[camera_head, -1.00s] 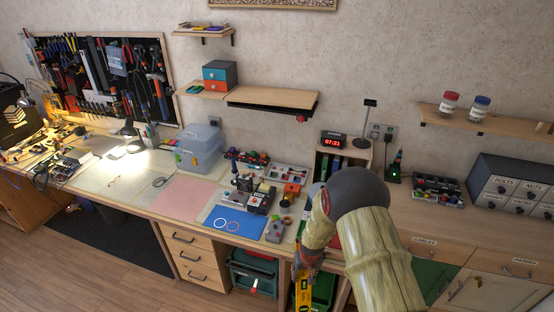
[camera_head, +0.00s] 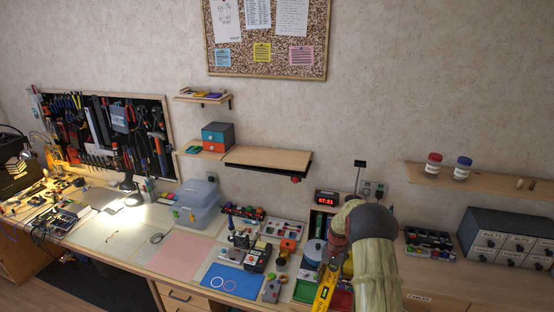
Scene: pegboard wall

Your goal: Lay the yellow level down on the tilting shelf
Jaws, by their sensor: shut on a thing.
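The yellow level (camera_head: 323,295) hangs steeply tilted below my gripper (camera_head: 333,268), at the lower middle right of the view. My gripper is shut on its upper end, and the level's lower end runs towards the bottom edge of the picture. My arm covers part of the gripper, so the fingers are hard to make out. The tilting shelf appears to be the wooden wall shelf (camera_head: 268,158) with a dark underside and a red knob (camera_head: 295,180). Its top is bare and looks about level. It is up and to the left of my gripper, well apart from it.
A blue and orange drawer box (camera_head: 217,136) stands on the shelf just left. Below are a clear lidded bin (camera_head: 197,204), several tools and a red-digit clock (camera_head: 327,198). Two jars stand on the right shelf (camera_head: 480,186). Wall space above the bare shelf is free.

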